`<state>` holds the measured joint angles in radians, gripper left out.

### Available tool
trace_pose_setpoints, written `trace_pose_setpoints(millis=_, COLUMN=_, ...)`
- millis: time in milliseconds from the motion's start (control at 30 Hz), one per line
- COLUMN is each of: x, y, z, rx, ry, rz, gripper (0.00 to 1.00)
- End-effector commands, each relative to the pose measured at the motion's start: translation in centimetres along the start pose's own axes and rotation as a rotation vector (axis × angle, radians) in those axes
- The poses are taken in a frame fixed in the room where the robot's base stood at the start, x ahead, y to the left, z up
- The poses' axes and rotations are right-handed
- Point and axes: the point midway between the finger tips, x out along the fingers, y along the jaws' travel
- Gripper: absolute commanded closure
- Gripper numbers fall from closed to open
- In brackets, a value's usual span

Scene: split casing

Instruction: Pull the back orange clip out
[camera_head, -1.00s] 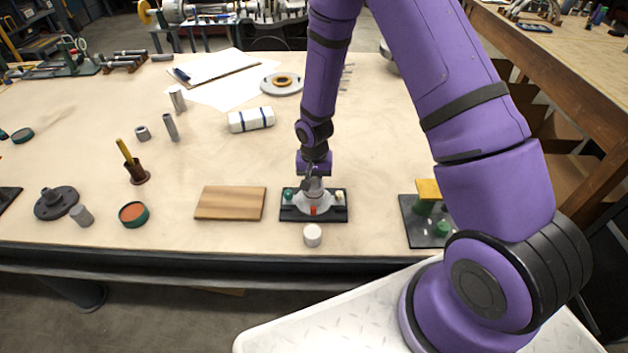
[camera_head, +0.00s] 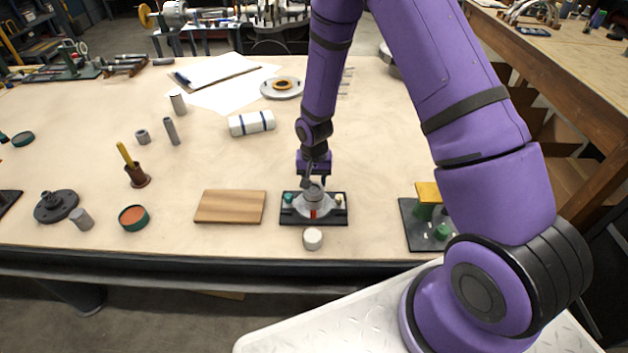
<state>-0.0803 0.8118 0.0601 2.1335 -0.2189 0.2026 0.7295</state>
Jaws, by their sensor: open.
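The split casing (camera_head: 315,205) is a pale grey rounded part on a black base plate (camera_head: 338,219) near the front of the table. An orange-red clip (camera_head: 313,213) shows on its front side, facing me. The back clip is not visible; the casing and my gripper hide that side. My gripper (camera_head: 315,183) is open and points down right at the top and back of the casing. The fingertips are small in the picture, and I cannot tell whether they touch anything.
A green knob (camera_head: 288,197) and a cream knob (camera_head: 339,198) flank the casing on the plate. A white cylinder (camera_head: 312,238) stands in front. A wooden board (camera_head: 230,207) lies left. A black plate with green and yellow parts (camera_head: 418,234) sits right.

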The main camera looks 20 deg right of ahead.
Motion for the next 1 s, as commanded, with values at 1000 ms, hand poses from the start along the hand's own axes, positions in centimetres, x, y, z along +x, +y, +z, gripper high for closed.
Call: trace_pose_setpoints(millis=1000, x=-10.3, y=0.0, z=0.0, rx=0.000, ry=-0.001, rz=0.000, gripper=0.57)
